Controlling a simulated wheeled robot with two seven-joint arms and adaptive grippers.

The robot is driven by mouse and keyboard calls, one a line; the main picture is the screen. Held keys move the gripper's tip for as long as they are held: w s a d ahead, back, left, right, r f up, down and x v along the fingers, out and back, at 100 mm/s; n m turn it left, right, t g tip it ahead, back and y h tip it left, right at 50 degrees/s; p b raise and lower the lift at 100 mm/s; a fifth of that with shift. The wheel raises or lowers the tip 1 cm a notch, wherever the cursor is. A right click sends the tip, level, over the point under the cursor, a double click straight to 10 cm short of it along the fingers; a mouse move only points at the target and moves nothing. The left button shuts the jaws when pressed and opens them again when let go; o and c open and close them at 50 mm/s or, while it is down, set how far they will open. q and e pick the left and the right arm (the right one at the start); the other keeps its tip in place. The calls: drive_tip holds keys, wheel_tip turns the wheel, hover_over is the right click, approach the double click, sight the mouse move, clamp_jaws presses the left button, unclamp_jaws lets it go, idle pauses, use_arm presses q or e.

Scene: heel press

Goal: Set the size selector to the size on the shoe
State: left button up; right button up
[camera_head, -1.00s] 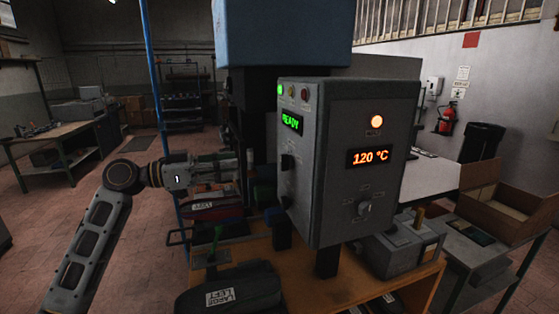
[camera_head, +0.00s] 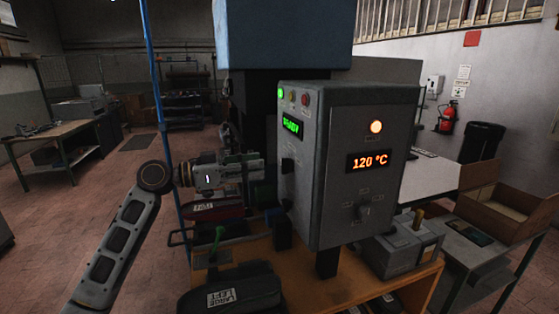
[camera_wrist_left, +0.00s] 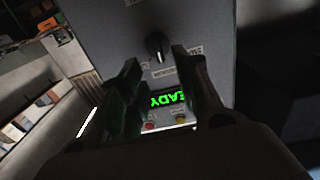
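The grey control box (camera_head: 340,215) stands on the bench. Its left face carries a black selector knob (camera_head: 287,164), which in the wrist view (camera_wrist_left: 157,46) has small labels around it, too blurred to read surely. A second rotary knob (camera_head: 364,210) is on the front face. A dark shoe (camera_head: 255,283) in front bears a label reading LARGE LEFT (camera_head: 221,298). Another shoe (camera_head: 200,207) with a label sits behind it on the press. My left gripper (camera_head: 258,168) points at the box's left face, fingers (camera_wrist_left: 156,66) apart and empty, short of the knob. My right gripper is not in view.
A green READY display (camera_head: 293,125) and small lamps sit above the selector. A blue post (camera_head: 152,60) stands behind my left arm. A grey metal case (camera_head: 405,245) stands at the right.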

sight(285, 166)
use_arm(q)
drive_tip(key=p+x, duration=0.2)
drive_tip(key=x, duration=0.5)
drive_tip(key=shift+d, duration=0.3)
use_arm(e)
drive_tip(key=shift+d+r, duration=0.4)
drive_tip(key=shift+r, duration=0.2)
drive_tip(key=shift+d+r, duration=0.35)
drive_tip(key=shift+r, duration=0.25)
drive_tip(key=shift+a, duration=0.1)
use_arm(q)
drive_tip(key=shift+c, duration=0.9)
clamp_jaws()
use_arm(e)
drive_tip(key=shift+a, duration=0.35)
